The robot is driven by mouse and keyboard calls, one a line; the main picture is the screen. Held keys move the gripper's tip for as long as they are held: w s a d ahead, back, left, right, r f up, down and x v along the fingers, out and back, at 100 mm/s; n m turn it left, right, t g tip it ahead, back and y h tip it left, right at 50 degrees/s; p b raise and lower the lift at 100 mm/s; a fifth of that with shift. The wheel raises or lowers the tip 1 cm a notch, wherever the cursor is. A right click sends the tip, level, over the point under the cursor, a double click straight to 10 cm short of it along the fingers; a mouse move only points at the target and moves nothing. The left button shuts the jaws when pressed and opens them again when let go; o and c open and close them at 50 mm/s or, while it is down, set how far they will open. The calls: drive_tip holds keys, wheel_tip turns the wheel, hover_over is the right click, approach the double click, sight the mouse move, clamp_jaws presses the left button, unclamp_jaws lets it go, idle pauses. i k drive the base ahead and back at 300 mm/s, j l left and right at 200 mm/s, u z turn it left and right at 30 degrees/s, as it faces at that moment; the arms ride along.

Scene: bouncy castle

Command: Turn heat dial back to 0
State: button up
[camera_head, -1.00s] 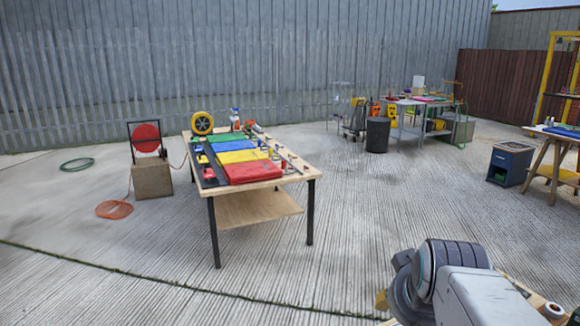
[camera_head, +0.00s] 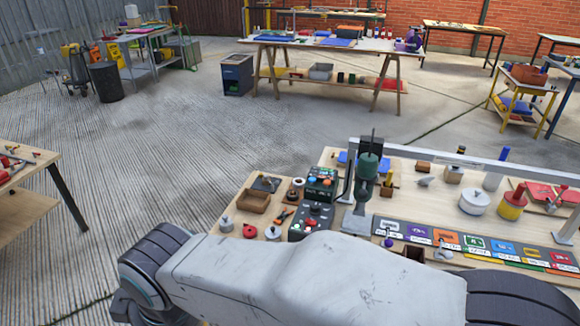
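No dial marked for heat can be read from here. Two small dark control boxes with coloured knobs or buttons stand on the near workbench: a green-topped one (camera_head: 321,183) and, in front of it, one with a red knob (camera_head: 311,221). I cannot tell whether either bears the heat dial, or any setting. A green upright machine (camera_head: 367,175) stands just right of them. My arm crosses the bottom of the view in front of the bench and hides part of its near edge. My gripper is not in view.
The near workbench (camera_head: 240,213) also holds a wooden tray (camera_head: 253,201), a row of coloured cards (camera_head: 475,244), a white pot (camera_head: 474,201) and a red-yellow container (camera_head: 513,203). Another table (camera_head: 24,205) is at left. Open concrete floor lies between it and the bench.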

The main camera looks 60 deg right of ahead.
sight(314, 209)
drive_tip(key=l+z, duration=0.1)
drive_tip(key=z, duration=2.6)
